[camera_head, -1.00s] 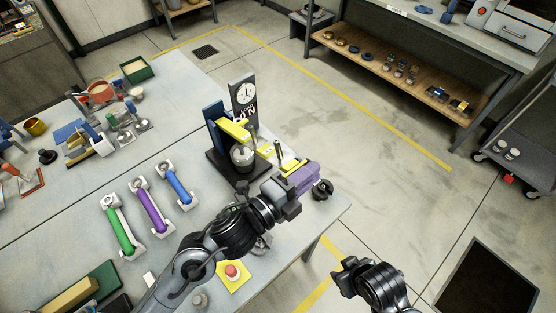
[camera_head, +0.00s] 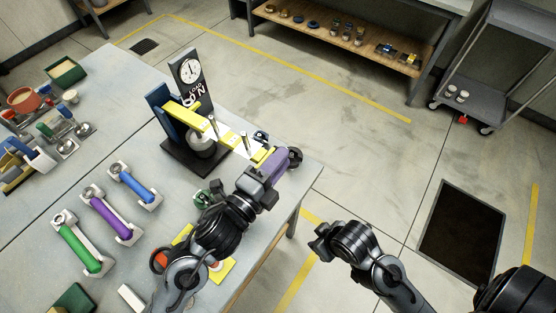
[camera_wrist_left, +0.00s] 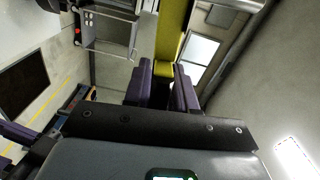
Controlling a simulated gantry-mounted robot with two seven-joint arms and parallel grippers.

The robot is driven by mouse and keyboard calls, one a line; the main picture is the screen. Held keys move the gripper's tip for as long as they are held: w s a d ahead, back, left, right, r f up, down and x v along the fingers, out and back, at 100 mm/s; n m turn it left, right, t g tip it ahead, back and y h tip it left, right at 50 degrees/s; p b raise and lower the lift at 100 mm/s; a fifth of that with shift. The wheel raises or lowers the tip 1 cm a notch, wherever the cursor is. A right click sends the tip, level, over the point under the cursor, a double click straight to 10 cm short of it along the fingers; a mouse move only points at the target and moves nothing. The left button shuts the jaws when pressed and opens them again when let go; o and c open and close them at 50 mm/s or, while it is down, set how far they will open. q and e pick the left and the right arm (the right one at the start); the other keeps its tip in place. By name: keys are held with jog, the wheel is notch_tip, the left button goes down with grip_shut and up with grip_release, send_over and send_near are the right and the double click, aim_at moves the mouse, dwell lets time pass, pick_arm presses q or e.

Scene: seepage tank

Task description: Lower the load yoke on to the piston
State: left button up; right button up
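The load yoke (camera_head: 187,113) is a yellow beam running from the blue upright (camera_head: 158,108) of a bench press towards my left gripper. A grey cylinder (camera_head: 203,144) stands beneath it on a dark base. The piston's top is hidden by the yoke, so I cannot tell whether they touch. My left gripper (camera_head: 270,160) is at the beam's near right end. In the left wrist view, its purple fingers (camera_wrist_left: 163,86) lie close on both sides of the yellow bar (camera_wrist_left: 171,45) and look shut on it. My right gripper (camera_head: 322,240) hangs empty beyond the table edge.
A dial gauge (camera_head: 189,69) stands behind the press. Green (camera_head: 80,248), purple (camera_head: 110,221) and blue (camera_head: 136,186) handled tools lie to the left. A red button on a yellow plate (camera_head: 222,270) is partly behind my left arm.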

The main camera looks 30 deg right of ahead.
pick_arm(q)
jog(key=shift+o, duration=1)
jog(key=shift+a, duration=0.1)
jog(key=shift+s+a, duration=0.1)
jog(key=shift+a, duration=0.15)
jog(key=v, duration=1)
